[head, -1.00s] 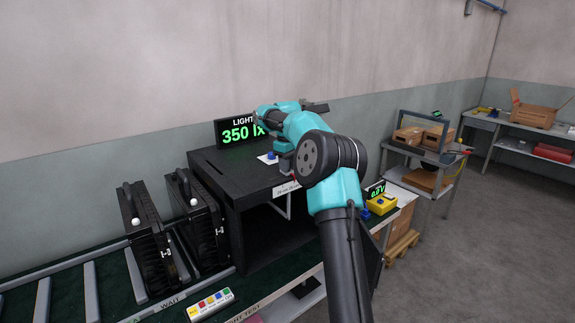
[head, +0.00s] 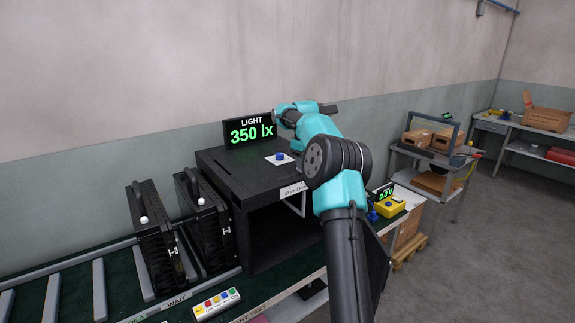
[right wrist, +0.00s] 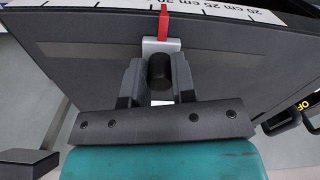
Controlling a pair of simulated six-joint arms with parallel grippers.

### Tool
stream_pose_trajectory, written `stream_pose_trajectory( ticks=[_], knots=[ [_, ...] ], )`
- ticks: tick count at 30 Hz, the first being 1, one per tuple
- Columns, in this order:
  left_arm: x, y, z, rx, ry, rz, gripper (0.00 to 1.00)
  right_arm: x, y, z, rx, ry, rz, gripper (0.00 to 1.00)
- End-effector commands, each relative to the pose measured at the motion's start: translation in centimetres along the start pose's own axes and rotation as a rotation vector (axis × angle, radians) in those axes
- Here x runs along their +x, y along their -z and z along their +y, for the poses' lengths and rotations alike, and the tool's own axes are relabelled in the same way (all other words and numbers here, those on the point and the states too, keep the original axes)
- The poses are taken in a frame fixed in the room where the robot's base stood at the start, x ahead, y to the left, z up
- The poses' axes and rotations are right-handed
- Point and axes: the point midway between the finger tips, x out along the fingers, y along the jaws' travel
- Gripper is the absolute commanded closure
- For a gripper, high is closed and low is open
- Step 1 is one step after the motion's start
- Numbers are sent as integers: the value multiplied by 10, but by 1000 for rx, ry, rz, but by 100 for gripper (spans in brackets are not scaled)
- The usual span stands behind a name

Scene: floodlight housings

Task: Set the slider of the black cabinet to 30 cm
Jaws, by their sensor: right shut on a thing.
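The black cabinet (head: 285,240) stands on the bench with its front open. The right wrist view shows the scale (right wrist: 225,12) up close. My right gripper (right wrist: 157,66) is shut on the slider's dark knob (right wrist: 160,72). The slider's red pointer (right wrist: 164,27) reaches the scale by the "30" label, which is cut off at the picture's top. I cannot read its exact setting. My left gripper is not in view.
A display (head: 250,131) reads 350 lx behind the cabinet. A blue knob (head: 283,157) sits on its top. Two black floodlight housings (head: 157,245) stand left on rollers. A button box (head: 216,303) lies in front; a yellow box (head: 391,206) is at right.

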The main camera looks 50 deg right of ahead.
Motion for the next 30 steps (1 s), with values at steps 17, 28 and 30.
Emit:
stream_pose_trajectory(
  ticks=[17, 28, 30],
  knots=[
    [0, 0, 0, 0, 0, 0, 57, 0, -17, 20, 17, -2, 1, 67],
    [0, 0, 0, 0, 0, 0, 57, 0, -17, 20, 17, -1, 1, 50],
    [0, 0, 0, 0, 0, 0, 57, -1, -17, 20, 17, -2, 1, 50]
  ],
)
